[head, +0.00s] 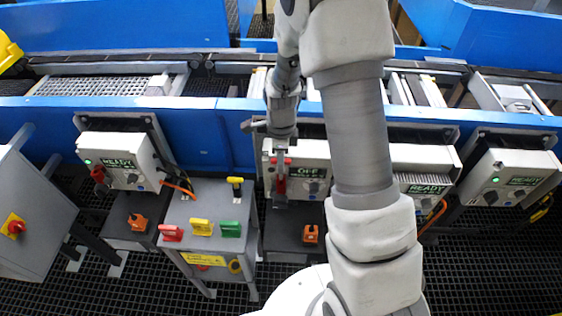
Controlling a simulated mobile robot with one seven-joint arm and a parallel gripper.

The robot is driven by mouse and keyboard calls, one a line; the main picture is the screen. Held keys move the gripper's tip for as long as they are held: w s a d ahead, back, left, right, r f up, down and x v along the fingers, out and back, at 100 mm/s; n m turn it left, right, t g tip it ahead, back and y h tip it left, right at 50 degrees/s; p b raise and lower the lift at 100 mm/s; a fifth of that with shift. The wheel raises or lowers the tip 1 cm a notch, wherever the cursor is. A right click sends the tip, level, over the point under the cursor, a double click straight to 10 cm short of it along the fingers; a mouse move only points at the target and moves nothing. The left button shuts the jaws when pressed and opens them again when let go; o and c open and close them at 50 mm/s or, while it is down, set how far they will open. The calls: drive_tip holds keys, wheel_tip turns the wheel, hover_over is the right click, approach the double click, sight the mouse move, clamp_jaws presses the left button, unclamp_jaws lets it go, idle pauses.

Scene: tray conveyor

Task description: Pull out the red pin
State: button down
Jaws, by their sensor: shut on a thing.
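My gripper (281,170) hangs down at the front of the control box marked OFF (312,172), near the middle of the picture. It is shut on a red piece (281,187), which I take to be the red pin. The red piece is at the left part of that box's front face. My fingers and wrist cover much of it, so I cannot tell how far it sits in the box. More small red parts show just above, beside the fingers.
Other boxes marked READY stand at left (118,160) and right (512,180). A grey stand (210,255) with red, yellow and green tags is left of my gripper. An orange switch (310,234) sits below the OFF box. A blue conveyor (205,135) runs behind.

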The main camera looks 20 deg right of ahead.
drive_tip(key=shift+r, duration=0.1)
drive_tip(key=shift+r+p, duration=1.3)
drive_tip(key=shift+r, duration=0.65)
